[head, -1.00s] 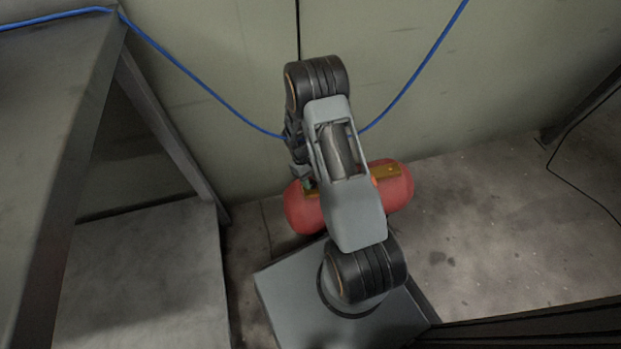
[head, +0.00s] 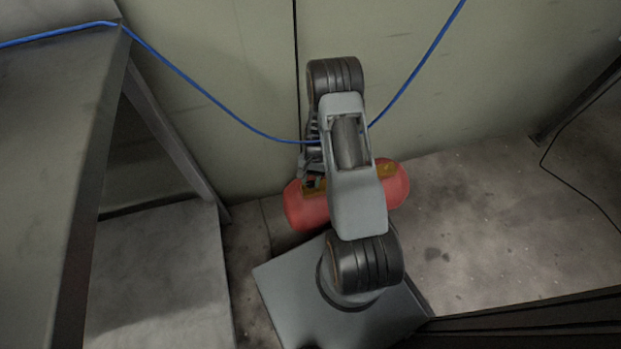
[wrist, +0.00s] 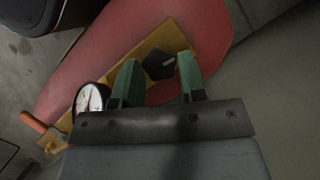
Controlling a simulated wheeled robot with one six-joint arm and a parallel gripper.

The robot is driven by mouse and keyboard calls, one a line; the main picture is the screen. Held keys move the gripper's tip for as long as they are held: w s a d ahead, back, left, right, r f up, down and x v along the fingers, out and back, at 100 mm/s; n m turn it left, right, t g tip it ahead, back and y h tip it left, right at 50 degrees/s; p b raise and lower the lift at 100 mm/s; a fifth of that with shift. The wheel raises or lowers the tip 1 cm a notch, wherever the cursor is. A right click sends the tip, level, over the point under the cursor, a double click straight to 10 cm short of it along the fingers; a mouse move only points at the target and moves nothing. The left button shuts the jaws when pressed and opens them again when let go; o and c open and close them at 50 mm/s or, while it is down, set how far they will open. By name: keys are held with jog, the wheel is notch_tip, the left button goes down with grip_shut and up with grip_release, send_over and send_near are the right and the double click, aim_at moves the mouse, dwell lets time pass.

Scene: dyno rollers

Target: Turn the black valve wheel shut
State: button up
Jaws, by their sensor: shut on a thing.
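In the head view the red tank (head: 305,211) lies against the wall, partly behind my arm. My gripper (head: 311,180) is at its left part there, and the wheel is hidden.
A white-faced gauge (wrist: 90,100) and an orange-handled part (wrist: 34,122) sit on the plate left of my fingers. A grey metal table (head: 50,130) stands at the left. A blue cable (head: 215,103) hangs along the wall.

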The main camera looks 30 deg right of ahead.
jog(key=m, duration=0.2)
jog(key=m+t+y, duration=0.1)
jog(key=m, duration=0.1)
jog(key=shift+s+d+m+p, duration=0.1)
jog(key=shift+d+m+p, duration=0.05)
jog(key=shift+m+p, duration=0.2)
jog(key=m+t, duration=0.1)
jog(key=m, duration=0.2)
jog(key=shift+s+m+t, duration=0.15)
jog(key=shift+m+t, duration=0.2)
jog(key=shift+t, duration=0.05)
jog(key=m+t+b, duration=0.1)
jog(key=m, duration=0.1)
jog(key=m+b, duration=0.1)
jog(key=m, duration=0.1)
jog(key=shift+s+f+t, duration=0.1)
jog(key=shift+f+t, duration=0.05)
jog(key=shift+t, duration=0.25)
jog(key=shift+s+m+t+b, duration=0.15)
jog(key=shift+m+t+b, duration=0.55)
jog(key=shift+m+b, duration=1.1)
jog(key=shift+m, duration=0.4)
jog(key=o, duration=0.9)
jog(key=p+v, duration=0.2)
jog(key=v, duration=0.2)
jog(key=p+v, duration=0.3)
jog(key=v, duration=0.2)
jog(key=p+v, duration=0.3)
jog(key=v, duration=0.2)
jog(key=shift+a, duration=0.25)
